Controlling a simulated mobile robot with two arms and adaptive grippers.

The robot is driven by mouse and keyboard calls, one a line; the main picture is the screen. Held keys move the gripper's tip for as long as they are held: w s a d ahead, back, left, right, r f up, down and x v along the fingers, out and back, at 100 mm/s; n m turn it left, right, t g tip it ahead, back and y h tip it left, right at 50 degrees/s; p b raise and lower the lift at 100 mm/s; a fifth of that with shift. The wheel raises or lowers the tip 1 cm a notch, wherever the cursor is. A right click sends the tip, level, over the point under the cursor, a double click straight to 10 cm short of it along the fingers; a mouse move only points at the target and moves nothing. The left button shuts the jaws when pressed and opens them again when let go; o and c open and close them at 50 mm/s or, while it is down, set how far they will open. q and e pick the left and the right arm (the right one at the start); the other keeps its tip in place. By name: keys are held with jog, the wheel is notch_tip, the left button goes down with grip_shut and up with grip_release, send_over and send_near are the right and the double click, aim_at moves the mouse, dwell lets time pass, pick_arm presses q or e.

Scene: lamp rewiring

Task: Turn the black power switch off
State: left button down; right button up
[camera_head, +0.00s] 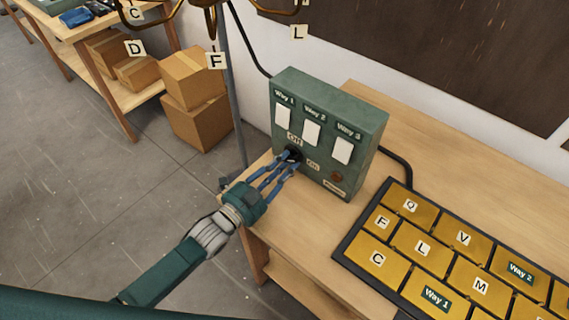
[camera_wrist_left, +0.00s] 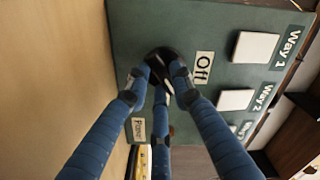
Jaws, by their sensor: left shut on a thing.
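The black power switch (camera_head: 294,153) is a round knob low on the front of the green control box (camera_head: 352,116). An "Off" label (camera_head: 294,139) sits above it and an "On" label (camera_head: 313,165) to its lower right. My left gripper (camera_head: 286,161) reaches in from the left with its blue fingers closed around the knob. In the left wrist view the fingers meet on the black knob (camera_wrist_left: 160,54), beside the "Off" label (camera_wrist_left: 204,67). The fingers partly cover the knob, so I cannot tell which label it points to. My right gripper is not in view.
The box stands upright on a wooden table (camera_head: 415,135) and has white panels labelled Way 1, Way 2 and Way 3. A black tray of gold labelled plates (camera_head: 462,240) lies to the right. A brass lamp (camera_head: 210,14) hangs upper left. Cardboard boxes (camera_head: 194,98) stand behind.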

pick_arm(q)
jog(key=shift+n, duration=0.3)
jog(key=c, duration=1.5)
grip_release()
jog(key=v, duration=1.2)
